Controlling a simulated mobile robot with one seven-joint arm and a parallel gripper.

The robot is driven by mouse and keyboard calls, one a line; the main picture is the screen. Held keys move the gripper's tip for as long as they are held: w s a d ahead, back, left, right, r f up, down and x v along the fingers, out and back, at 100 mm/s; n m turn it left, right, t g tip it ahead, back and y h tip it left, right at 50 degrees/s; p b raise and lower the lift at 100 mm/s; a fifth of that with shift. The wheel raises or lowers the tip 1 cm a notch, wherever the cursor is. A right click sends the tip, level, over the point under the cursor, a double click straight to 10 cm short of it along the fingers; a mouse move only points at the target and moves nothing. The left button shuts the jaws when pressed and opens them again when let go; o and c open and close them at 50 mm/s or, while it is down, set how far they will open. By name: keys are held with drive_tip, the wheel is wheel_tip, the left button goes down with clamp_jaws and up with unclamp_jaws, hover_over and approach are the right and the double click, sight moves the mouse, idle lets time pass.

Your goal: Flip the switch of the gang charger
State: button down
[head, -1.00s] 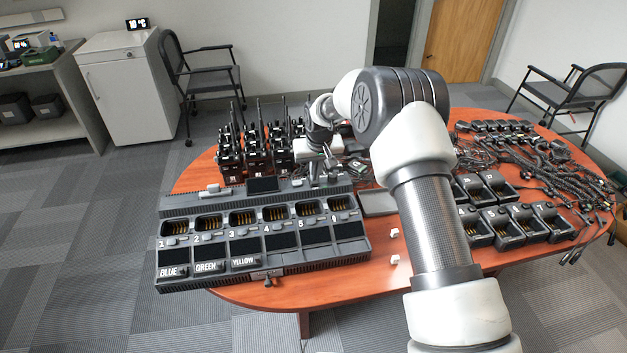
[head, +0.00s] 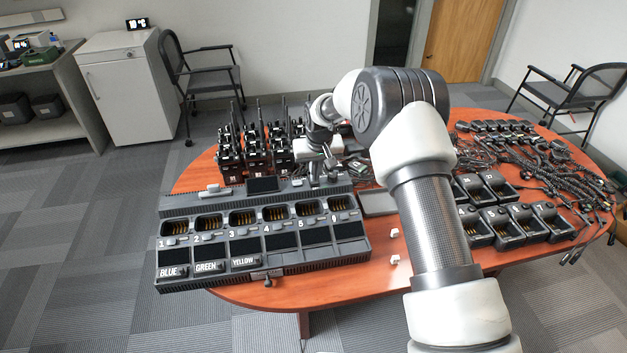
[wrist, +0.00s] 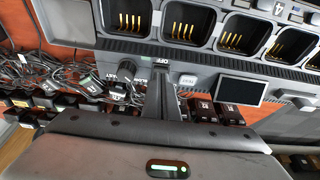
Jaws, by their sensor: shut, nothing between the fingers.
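The gang charger (head: 325,258) is a long dark grey unit with a row of charging bays, lying on the left front of the table. My gripper (head: 322,180) is at its rear edge, towards the right end. In the wrist view, the charger's rear panel (wrist: 205,62) lies across the top. My gripper (wrist: 160,76) is shut and empty, with its fingertips at the panel beside an "OFF" marking. I cannot tell whether they touch. The switch itself is not clear and seems hidden by the fingers. A dark knob (wrist: 119,91) sits left of the fingers.
Upright radios (head: 255,155) stand close behind the charger. A dark screen (wrist: 240,91) sits right of the fingers in the wrist view. Single chargers (head: 508,228) and tangled cables (head: 535,165) cover the table's right side.

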drive_tip(key=shift+f+b, duration=0.5)
drive_tip(key=shift+f, duration=0.15)
idle(0.3)
drive_tip(key=shift+r, duration=0.1)
wheel_tip(320, 180, up, 7)
drive_tip(key=p, duration=0.3)
idle(0.5)
drive_tip(key=s+d+r+p, duration=0.1)
drive_tip(key=s+d+r, duration=0.35)
drive_tip(key=r, duration=0.45)
drive_tip(key=s+d+r+m+t, duration=0.1)
drive_tip(key=s+d+r, duration=0.3)
drive_tip(key=s+r, duration=0.3)
drive_tip(key=s+d+r+p, duration=0.1)
drive_tip(key=s+d+r, duration=0.35)
drive_tip(key=r, duration=0.55)
drive_tip(key=s+d+r+m, duration=0.1)
drive_tip(key=s+d, duration=0.2)
drive_tip(key=s, duration=1)
drive_tip(key=s+d+r+m+t+h+p, duration=0.1)
drive_tip(key=s+d, duration=0.2)
drive_tip(key=s, duration=1)
drive_tip(key=shift+d+r, duration=0.4)
